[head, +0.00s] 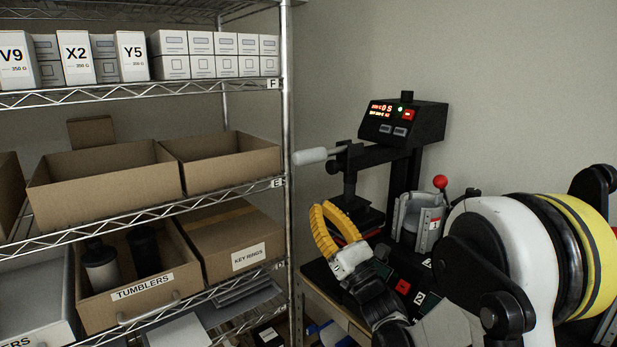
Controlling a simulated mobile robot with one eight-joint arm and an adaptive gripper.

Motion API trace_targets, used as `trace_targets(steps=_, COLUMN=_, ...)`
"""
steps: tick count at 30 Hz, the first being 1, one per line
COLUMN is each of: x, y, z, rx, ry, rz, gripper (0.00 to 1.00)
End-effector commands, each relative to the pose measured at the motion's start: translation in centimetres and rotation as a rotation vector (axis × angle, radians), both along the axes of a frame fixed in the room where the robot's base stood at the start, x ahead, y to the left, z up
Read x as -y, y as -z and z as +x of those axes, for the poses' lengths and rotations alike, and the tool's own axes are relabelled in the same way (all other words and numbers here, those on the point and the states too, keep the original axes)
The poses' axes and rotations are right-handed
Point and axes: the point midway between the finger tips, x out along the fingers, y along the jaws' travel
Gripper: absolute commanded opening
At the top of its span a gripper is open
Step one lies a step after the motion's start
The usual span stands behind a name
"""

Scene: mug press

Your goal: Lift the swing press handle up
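The swing press (405,125) stands at centre right in the head view, a black machine with a lit display. Its handle (311,156) has a pale grey grip on a thin rod that points left, nearly level, close to the shelf post. My gripper (322,212), with yellow fingers, is below the handle and a little to its right, apart from it in the picture. The fingers are seen at a slant and overlap, so their opening is unclear. I see nothing held. My arm hides part of the press base.
A wire shelf (289,120) with boxes and open cardboard bins (105,190) fills the left; its post stands near the handle's end. A mug press unit with a red-knobbed lever (440,182) stands right of the swing press. The wall area above the handle is clear.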

Motion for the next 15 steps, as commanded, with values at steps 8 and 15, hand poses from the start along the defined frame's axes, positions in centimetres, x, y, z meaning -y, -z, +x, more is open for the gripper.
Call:
trace_targets(steps=8, x=-2.2, y=-3.7, z=3.3, rx=-0.001, ry=0.0, rz=0.001, gripper=0.0)
trace_targets(steps=15, x=-2.4, y=-6.3, z=3.7, rx=0.0, ry=0.001, rz=0.0, gripper=0.0)
